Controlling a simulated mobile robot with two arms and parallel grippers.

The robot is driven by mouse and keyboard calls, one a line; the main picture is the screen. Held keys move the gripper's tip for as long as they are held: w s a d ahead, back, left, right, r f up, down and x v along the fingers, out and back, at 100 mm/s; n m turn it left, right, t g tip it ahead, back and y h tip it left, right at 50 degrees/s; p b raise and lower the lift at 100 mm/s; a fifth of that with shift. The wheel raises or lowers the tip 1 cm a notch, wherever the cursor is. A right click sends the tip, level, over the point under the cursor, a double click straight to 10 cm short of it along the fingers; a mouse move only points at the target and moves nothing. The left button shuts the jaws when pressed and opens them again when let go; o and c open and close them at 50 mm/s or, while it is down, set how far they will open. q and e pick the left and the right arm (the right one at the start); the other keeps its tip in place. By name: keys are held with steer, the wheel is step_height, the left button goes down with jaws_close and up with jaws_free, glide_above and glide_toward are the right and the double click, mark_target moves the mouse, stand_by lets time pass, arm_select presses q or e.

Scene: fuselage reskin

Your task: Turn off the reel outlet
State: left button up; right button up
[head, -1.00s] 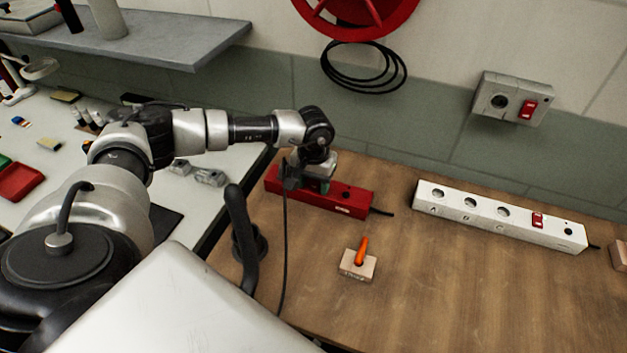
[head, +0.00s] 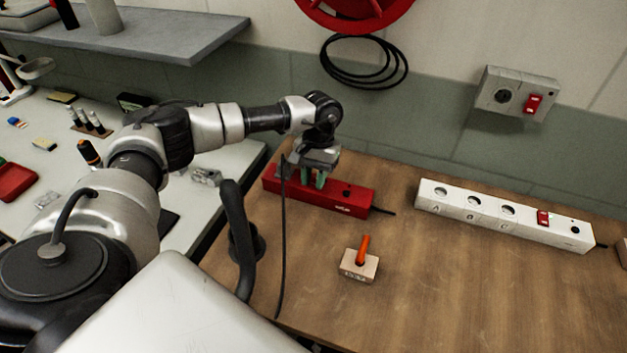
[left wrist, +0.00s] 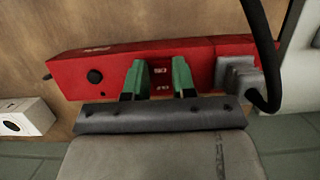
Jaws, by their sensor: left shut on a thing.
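A red power strip (head: 355,197) lies on the wooden bench near the wall; its round black socket (left wrist: 95,76) and small white markings (left wrist: 158,70) show in the left wrist view. My left gripper (head: 316,182) is at the strip's left half. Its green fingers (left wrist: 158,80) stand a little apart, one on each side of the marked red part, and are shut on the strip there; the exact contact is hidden. A grey plug (left wrist: 238,78) with a black cable sits at one end. A wall outlet (head: 505,92) has a red switch (head: 533,104). My right gripper is not in view.
A red reel (head: 355,12) with a coiled black cable (head: 362,62) hangs on the wall. A white power strip (head: 460,205) with a red switch lies to the right. A wooden block (head: 352,268) with an orange lever stands in front. The bench's front right is clear.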

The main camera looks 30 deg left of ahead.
arm_select(q)
steer(key=o, duration=0.9)
steer(key=b+v, duration=0.2)
steer(key=v, duration=0.9)
steer(key=shift+f, duration=0.1)
